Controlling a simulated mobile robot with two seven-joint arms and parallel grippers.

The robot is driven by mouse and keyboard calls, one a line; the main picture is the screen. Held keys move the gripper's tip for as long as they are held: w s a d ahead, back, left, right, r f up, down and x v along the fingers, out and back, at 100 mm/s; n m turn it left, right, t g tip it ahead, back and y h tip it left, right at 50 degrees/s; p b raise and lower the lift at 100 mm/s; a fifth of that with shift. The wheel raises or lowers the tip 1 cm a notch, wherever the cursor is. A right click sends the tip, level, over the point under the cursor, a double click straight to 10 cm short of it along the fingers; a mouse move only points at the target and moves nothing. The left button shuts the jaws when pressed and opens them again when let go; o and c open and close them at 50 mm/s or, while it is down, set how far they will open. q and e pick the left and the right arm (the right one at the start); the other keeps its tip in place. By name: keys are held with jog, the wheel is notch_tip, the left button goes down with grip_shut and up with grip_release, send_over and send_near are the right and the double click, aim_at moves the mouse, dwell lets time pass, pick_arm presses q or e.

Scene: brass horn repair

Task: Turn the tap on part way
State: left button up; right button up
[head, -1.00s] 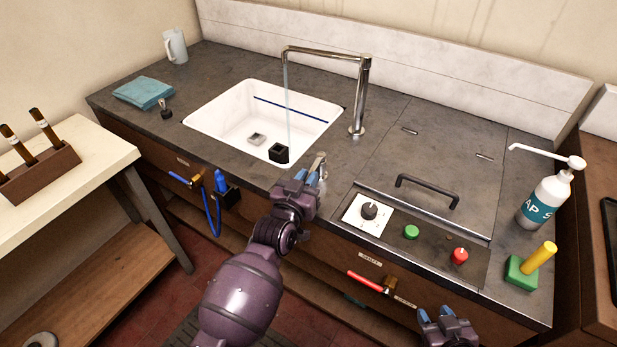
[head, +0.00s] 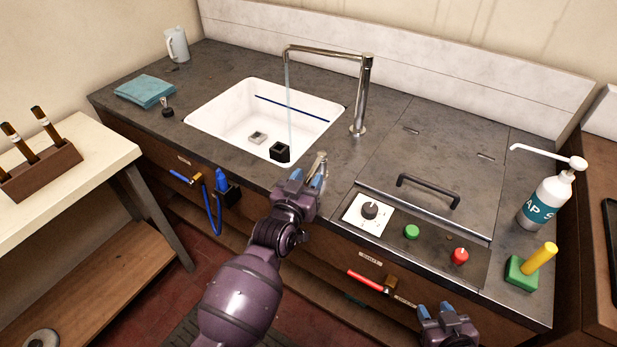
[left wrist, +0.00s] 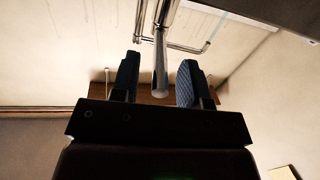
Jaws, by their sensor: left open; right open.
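A thin stream of water (head: 288,105) runs from the spout. The tap's lever (head: 319,165) stands at the counter's front edge, right of the sink. My left gripper (head: 307,179) is open at the lever. In the left wrist view a chrome bar, seemingly the lever (left wrist: 160,70), lies between the two open fingers (left wrist: 157,82), with gaps on both sides. My right gripper (head: 447,316) is open and empty at the bottom right, in front of the cabinet.
A dial (head: 370,210), green button (head: 411,231) and red knob (head: 460,255) lie right of the lever. A red-handled valve (head: 367,281) sits below. A soap bottle (head: 545,200) stands far right.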

pick_arm(q)
jog(key=v, duration=1)
jog(key=shift+r, duration=0.1)
